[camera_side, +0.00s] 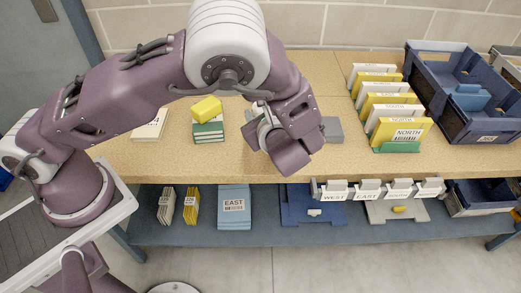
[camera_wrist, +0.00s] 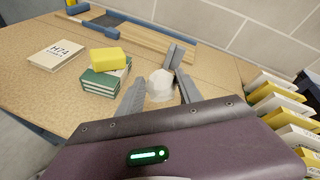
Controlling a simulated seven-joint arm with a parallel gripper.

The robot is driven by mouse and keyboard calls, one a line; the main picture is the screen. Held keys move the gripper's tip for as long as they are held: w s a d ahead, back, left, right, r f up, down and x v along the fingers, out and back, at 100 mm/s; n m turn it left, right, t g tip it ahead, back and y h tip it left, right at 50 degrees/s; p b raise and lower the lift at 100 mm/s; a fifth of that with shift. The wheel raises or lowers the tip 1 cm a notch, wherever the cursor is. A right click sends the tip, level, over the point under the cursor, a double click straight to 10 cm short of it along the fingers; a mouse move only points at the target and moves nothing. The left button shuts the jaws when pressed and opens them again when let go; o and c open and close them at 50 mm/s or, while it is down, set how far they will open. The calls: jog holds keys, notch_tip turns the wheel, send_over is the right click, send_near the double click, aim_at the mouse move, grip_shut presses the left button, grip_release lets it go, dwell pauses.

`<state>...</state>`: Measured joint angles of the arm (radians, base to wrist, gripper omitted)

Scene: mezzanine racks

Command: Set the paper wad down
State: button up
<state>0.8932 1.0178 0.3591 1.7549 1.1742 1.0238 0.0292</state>
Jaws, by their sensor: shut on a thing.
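The paper wad (camera_wrist: 160,80) is a small, whitish crumpled ball in the wrist view. It sits between the two grey fingers of my gripper (camera_wrist: 160,92), which is shut on it. The wad is over the tan tabletop (camera_wrist: 60,90), and I cannot tell whether it touches it. In the side view my wrist hides the wad and most of the fingers.
Left of the gripper, a yellow block (camera_side: 207,108) lies on green-and-white books (camera_side: 208,132). A cream book (camera_side: 150,124) lies farther left. Yellow and white upright cards (camera_side: 392,108) and a blue bin (camera_side: 445,105) stand right. A lower shelf (camera_side: 265,237) holds more items.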

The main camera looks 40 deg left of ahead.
notch_tip(320, 180, down, 12)
jog(key=shift+f, duration=0.25)
jog(key=shift+f, duration=0.1)
jog(key=o, duration=1.3)
